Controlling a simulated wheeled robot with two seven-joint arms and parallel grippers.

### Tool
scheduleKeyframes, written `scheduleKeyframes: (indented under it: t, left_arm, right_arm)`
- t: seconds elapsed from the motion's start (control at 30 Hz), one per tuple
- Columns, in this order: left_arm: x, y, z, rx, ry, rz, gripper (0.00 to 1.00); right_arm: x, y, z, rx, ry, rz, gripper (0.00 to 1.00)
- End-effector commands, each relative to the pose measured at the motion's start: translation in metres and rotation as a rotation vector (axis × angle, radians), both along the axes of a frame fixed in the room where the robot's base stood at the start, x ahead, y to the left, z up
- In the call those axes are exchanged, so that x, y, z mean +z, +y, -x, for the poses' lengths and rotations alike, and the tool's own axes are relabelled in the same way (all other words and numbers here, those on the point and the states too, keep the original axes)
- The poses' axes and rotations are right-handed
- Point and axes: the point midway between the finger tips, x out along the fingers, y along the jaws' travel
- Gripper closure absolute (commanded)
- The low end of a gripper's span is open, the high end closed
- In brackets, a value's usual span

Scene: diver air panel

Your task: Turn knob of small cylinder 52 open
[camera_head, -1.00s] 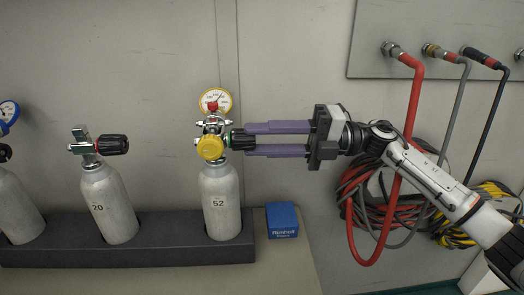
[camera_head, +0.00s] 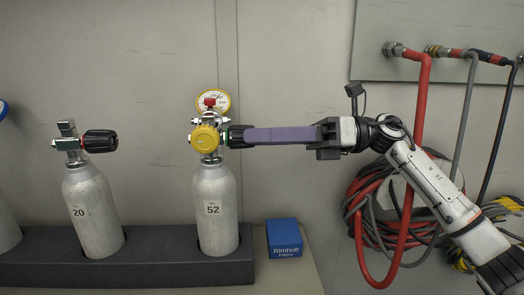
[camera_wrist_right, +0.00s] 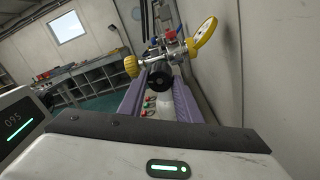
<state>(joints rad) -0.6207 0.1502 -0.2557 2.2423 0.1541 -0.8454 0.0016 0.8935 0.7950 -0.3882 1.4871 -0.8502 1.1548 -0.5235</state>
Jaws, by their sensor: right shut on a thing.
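Small cylinder 52 (camera_head: 214,210) is a grey bottle standing upright in a dark rack. Its valve carries a yellow round cap (camera_head: 205,139), a yellow-rimmed gauge (camera_head: 213,101) and a black knob (camera_head: 236,136) pointing right. My right gripper (camera_head: 248,136) comes in level from the right and its purple fingers are shut on the knob. In the head view the fingers line up one behind the other. In the right wrist view the black knob (camera_wrist_right: 160,86) sits between the fingertips. My left gripper is not in view.
Cylinder 20 (camera_head: 92,210) with its black knob stands to the left in the same rack (camera_head: 150,265). A blue box (camera_head: 284,238) lies right of the rack. Red and grey hoses (camera_head: 420,130) hang from a wall panel behind my right arm.

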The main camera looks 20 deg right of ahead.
Motion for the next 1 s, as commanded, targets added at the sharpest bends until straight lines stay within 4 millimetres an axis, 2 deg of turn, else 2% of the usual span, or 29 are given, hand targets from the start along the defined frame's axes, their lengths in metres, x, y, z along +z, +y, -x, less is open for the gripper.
scheduleKeyframes:
  t: [0.03, 0.33, 1.0]
  left_arm:
    - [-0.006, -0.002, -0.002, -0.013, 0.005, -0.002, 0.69]
    - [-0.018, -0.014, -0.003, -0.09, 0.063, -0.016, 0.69]
    - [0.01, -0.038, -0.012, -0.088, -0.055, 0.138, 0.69]
  right_arm:
    - [-0.004, 0.0, 0.0, 0.0, -0.044, 0.01, 0.92]
    - [-0.003, 0.0, -0.001, 0.0, -0.317, 0.09, 0.92]
    - [-0.001, -0.001, -0.001, 0.0, -0.928, 0.267, 0.92]
